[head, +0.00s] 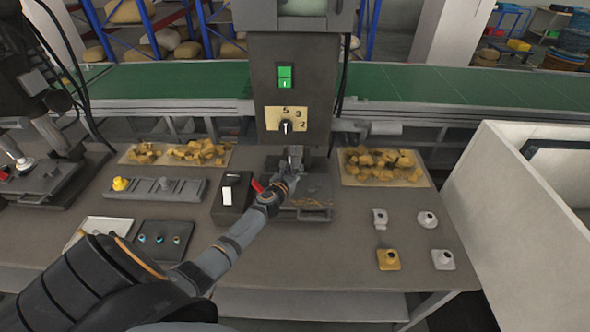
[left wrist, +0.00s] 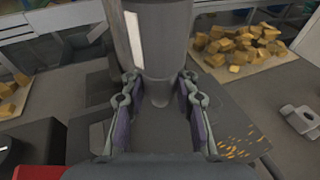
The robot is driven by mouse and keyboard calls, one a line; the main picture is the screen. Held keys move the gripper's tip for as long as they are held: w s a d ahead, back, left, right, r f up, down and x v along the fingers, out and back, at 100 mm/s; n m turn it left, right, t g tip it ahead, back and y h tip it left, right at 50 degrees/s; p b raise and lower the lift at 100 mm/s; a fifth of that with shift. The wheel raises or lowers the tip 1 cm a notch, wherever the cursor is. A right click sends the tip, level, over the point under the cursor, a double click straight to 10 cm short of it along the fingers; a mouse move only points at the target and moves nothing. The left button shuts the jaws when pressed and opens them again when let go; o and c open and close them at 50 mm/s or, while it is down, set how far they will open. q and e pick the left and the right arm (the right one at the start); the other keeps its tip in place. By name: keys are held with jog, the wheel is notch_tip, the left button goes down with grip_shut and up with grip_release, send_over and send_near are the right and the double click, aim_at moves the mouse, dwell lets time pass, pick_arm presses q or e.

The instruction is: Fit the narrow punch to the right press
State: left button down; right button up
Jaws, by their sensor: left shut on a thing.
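The right press is the grey column (head: 296,105) at the middle, with a green switch and a dial marked 5, 3 and 2. Its bed (head: 312,205) lies at the column's foot. My left gripper (head: 286,177) is over that bed, in front of the column. It is shut on a grey stepped cylinder, which I take for the narrow punch (head: 295,154). In the left wrist view the punch (left wrist: 158,45) stands upright between the fingers (left wrist: 160,105), wide above and narrow below, with a white stripe. Whether it touches the press is unclear. My right gripper is not in view.
A rack (head: 165,190) with a yellow knob and a dark tray (head: 162,240) stand left. A black box with a white switch (head: 230,195) is close beside my gripper. Yellow pieces (head: 383,165) lie on both sides. Several small fittings (head: 388,259) are at right.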

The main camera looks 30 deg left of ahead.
pick_arm(q)
jog(key=shift+r, duration=0.2)
dwell(0.3)
jog(key=c, duration=1)
grip_release()
jog(key=shift+o, duration=0.4)
jog(key=shift+f, duration=0.1)
jog(key=o, duration=0.5)
jog(key=shift+o, duration=0.2)
